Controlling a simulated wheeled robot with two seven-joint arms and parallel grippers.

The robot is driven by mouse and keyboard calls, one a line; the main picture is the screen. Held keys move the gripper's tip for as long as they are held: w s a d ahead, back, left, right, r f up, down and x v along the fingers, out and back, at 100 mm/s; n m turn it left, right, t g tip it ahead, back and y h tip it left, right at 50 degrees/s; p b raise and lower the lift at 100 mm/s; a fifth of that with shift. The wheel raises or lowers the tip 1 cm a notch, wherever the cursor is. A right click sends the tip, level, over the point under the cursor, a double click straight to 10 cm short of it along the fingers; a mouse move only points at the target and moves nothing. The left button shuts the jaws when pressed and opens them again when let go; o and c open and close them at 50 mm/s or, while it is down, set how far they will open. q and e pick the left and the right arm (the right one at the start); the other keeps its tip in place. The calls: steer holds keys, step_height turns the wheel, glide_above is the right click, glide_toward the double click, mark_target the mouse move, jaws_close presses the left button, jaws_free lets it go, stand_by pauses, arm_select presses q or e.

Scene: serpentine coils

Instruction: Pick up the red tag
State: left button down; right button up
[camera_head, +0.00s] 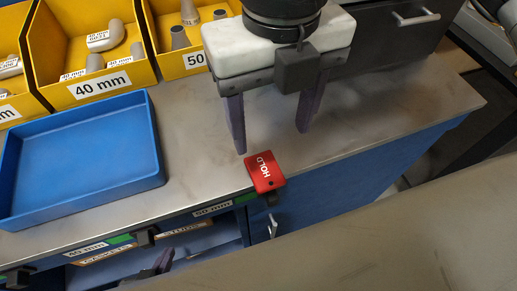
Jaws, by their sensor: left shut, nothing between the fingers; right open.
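The red tag (264,171) lies at the front edge of the grey worktop (385,112), with white letters reading HOLD and a dark hole near its front corner. My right gripper (271,141) is open, with its two dark purple fingers pointing down just behind the tag. Its left fingertip appears close to the tag's back edge; I cannot tell whether they touch. Nothing is between the fingers. My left gripper (162,263) shows only as shut fingertips at the bottom, below the worktop's front edge and in front of the shelf. It is empty and apart from the tag.
An empty blue tray (160,181) sits on the worktop at the left. Yellow bins (112,82) with grey fittings stand behind it. A dark drawer (395,35) is at the back right. A grey surface (400,245) fills the lower right. The worktop right of the tag is clear.

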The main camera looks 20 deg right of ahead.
mark_target(264, 169)
step_height(264, 169, down, 4)
steer(key=shift+s+r, duration=0.15)
steer(key=shift+a+f+p, duration=0.25)
steer(key=shift+f, duration=1.25)
steer(key=shift+a+f+p, duration=0.2)
steer(key=shift+f+p, duration=0.05)
steer(key=shift+f, duration=1.2)
steer(key=shift+w+r, duration=0.1)
steer(key=shift+w, duration=0.1)
steer(key=c, duration=1.1)
